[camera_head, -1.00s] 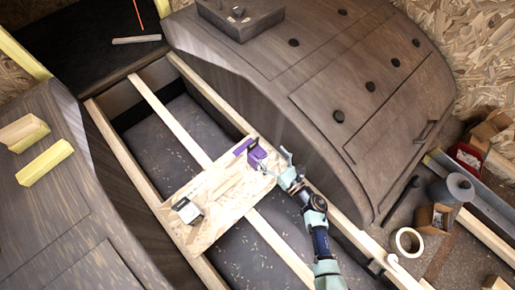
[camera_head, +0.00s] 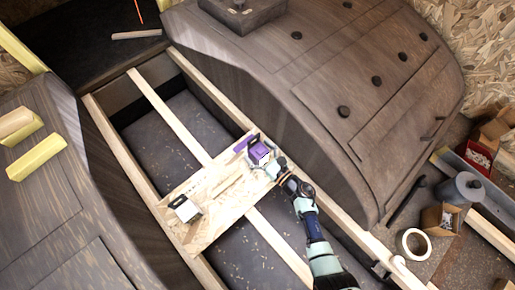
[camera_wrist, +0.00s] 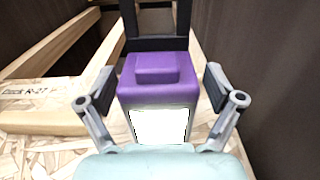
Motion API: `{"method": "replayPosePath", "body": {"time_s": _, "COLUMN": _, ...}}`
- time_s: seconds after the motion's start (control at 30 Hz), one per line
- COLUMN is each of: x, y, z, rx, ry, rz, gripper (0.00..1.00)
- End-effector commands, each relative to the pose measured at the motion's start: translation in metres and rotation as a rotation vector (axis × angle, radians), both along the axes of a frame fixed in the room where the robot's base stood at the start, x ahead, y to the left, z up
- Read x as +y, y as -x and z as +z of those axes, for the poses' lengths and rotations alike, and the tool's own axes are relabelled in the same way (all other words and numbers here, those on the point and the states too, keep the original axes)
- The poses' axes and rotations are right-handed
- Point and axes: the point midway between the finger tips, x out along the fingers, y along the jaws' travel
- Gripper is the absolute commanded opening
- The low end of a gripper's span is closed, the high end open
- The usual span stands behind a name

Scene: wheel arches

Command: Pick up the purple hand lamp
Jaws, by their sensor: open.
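The purple hand lamp (camera_head: 260,152) stands at the far right corner of an OSB board (camera_head: 215,222) laid across wooden beams. In the wrist view the lamp (camera_wrist: 158,75) is close up, with a purple top, a white panel facing me and a dark handle frame behind. My gripper (camera_wrist: 162,98) is open, with one finger on each side of the lamp.
A black and white device (camera_head: 185,208) and a wood strip (camera_head: 226,184) lie on the board. A wheel arch (camera_head: 330,100) rises right behind the lamp. Open gaps lie between the beams. A tape roll (camera_head: 416,244) and a grey can (camera_head: 460,188) are at right.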

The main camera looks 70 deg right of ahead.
Motion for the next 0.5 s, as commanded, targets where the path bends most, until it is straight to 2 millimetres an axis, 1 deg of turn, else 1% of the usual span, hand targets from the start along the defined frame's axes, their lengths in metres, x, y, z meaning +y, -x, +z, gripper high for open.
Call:
{"method": "replayPosePath", "body": {"time_s": 0.17, "x": 0.0, "y": -0.0001, "z": 0.0003, "rx": 0.0, "ry": -0.001, "rz": 0.0, "gripper": 0.92}}
{"method": "replayPosePath", "body": {"time_s": 0.27, "x": 0.0, "y": 0.0, "z": 0.0004, "rx": 0.0, "ry": -0.001, "rz": 0.0, "gripper": 0.77}}
{"method": "replayPosePath", "body": {"time_s": 0.5, "x": 0.0001, "y": 0.0, "z": 0.0003, "rx": 0.0, "ry": -0.001, "rz": 0.0, "gripper": 0.37}}
